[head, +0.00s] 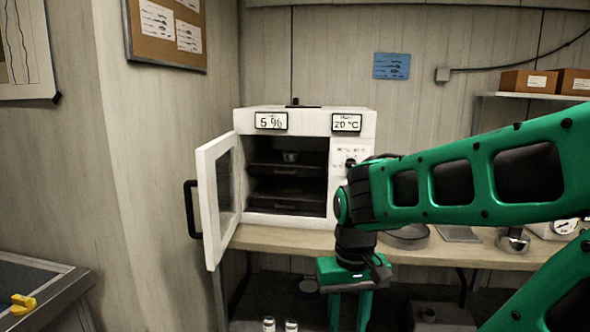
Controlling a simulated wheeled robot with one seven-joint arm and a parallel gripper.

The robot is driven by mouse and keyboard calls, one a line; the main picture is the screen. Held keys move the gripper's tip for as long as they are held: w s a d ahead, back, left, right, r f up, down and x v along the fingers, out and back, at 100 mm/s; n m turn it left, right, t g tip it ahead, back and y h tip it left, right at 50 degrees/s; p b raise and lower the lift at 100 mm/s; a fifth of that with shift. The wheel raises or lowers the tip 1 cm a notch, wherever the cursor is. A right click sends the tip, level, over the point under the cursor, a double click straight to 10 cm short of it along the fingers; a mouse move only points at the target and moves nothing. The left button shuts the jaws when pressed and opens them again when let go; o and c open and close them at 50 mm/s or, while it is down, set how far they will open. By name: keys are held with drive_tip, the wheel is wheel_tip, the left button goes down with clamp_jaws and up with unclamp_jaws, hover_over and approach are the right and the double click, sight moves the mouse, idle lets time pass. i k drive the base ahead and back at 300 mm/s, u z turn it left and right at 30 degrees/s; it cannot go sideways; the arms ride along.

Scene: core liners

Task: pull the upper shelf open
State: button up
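A white cabinet (307,122) stands on the table with its windowed door (208,215) swung wide open to the left. Inside, the dark upper shelf (285,170) sits within the chamber, with a small light cup-like item (290,156) on it. A dark lower shelf (284,199) is below it. My gripper (350,308) points down in front of the table, low and right of the shelves and apart from them. Its two green fingers are spread with a gap between them, and nothing shows in it. My arm covers part of the cabinet's right side.
The open door and its black handle (192,209) stick out at the left. The table (275,240) holds a round dark dish (408,237) and other items on the right. A grey-edged surface (45,290) is at lower left.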

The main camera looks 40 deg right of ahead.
sight(309, 163)
drive_tip(key=z, duration=0.4)
drive_tip(key=i, duration=1.15)
drive_tip(key=u, duration=0.4)
